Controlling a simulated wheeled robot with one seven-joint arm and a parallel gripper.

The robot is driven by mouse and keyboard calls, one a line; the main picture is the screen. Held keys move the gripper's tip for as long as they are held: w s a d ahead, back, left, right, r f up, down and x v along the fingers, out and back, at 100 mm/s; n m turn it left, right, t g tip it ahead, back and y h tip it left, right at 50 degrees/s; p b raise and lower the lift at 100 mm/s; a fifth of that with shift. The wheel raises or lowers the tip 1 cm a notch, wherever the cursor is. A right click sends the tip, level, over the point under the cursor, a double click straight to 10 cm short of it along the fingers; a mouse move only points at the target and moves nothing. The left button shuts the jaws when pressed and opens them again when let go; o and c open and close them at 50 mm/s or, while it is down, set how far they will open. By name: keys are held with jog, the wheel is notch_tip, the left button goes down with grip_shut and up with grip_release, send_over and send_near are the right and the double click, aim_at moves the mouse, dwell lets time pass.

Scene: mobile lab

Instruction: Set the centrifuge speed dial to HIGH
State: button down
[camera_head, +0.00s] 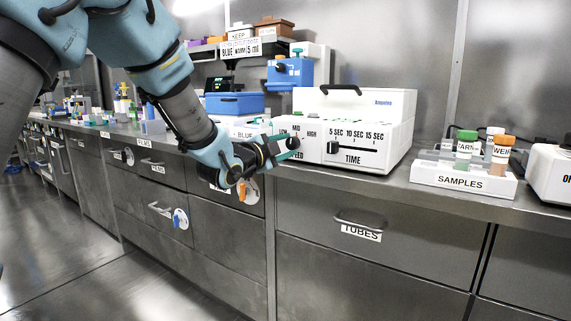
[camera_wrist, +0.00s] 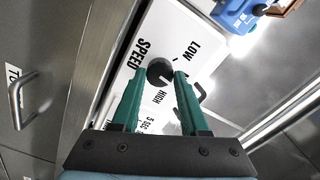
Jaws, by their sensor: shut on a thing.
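The centrifuge (camera_head: 394,140) is a white box with a black handle on its lid, standing on the steel counter. Its speed dial (camera_wrist: 159,70) is a dark round knob on the front panel. In the wrist view, LOW lies to its upper right, HIGH just below it and SPEED to its left. My gripper (camera_wrist: 160,75) has its two green fingers on either side of the knob, shut on it. In the head view my gripper (camera_head: 287,149) reaches the left part of the front panel and covers part of the dial and the SPEED label. The dial's pointer cannot be made out.
A TIME slider (camera_head: 334,148) sits right of the dial on the same panel. A SAMPLES rack (camera_head: 463,181) with capped vials stands to the right. A blue box (camera_head: 235,103) and a blue device (camera_head: 289,73) are behind on the left. Drawers lie below the counter edge.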

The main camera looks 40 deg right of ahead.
jog(key=m+b, duration=0.2)
jog(key=b, duration=0.1)
jog(key=m+b, duration=0.2)
jog(key=b, duration=0.1)
jog(key=m+b, duration=0.2)
jog(key=b, duration=0.1)
jog(key=shift+f, duration=0.35)
jog(key=m+b, duration=0.4)
jog(key=b, duration=0.1)
jog(key=shift+r, duration=0.2)
jog(key=shift+r+m, duration=0.1)
jog(key=shift+m, duration=0.2)
jog(key=shift+c, duration=2.1)
grip_release()
jog(key=p+v, duration=0.1)
jog(key=v, duration=1)
